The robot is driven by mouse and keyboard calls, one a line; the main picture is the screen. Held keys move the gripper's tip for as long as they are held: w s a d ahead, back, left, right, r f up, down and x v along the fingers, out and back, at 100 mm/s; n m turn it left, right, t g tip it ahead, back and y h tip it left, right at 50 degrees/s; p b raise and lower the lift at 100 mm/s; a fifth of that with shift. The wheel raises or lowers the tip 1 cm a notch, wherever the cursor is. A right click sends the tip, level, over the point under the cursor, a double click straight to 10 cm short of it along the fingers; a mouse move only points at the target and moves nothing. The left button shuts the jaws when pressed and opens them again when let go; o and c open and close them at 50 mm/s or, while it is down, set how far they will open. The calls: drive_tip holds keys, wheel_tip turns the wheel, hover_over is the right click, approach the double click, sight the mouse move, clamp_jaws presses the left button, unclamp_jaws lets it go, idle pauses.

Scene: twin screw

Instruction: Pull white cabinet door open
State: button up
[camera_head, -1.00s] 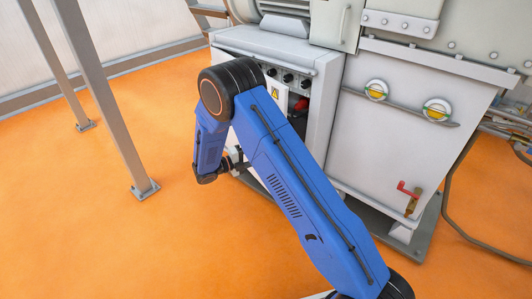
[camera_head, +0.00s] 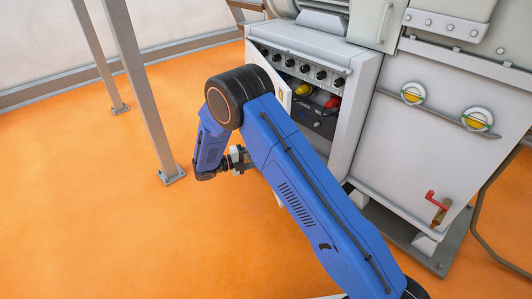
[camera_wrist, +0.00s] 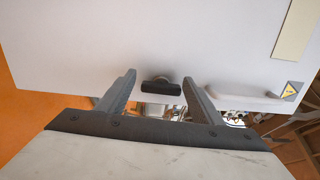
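The white cabinet door (camera_head: 268,72) stands ajar, swung out toward the left, and my arm hides much of it. In the wrist view the door panel (camera_wrist: 150,40) fills the upper part. A black handle (camera_wrist: 161,89) shows on it, between my two grey fingers. My gripper (camera_wrist: 159,80) is open, with a visible gap on each side of the handle. In the head view my gripper (camera_head: 238,158) is beside the door's lower part, in front of the cabinet (camera_head: 350,110). Whether a finger touches the door cannot be told.
Inside the cabinet are black knobs (camera_head: 305,69), a yellow part (camera_head: 301,90) and a red part (camera_head: 333,101). A grey post (camera_head: 146,90) stands to the left. A red-handled valve (camera_head: 431,196) is at right. Orange floor (camera_head: 120,230) at left is clear.

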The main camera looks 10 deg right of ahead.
drive_tip(key=shift+o, duration=1.4)
drive_tip(key=shift+f, duration=0.1)
drive_tip(key=shift+a+r, duration=0.1)
drive_tip(key=shift+r, duration=0.1)
drive_tip(key=v, duration=1.7)
drive_tip(key=shift+s+f, duration=0.1)
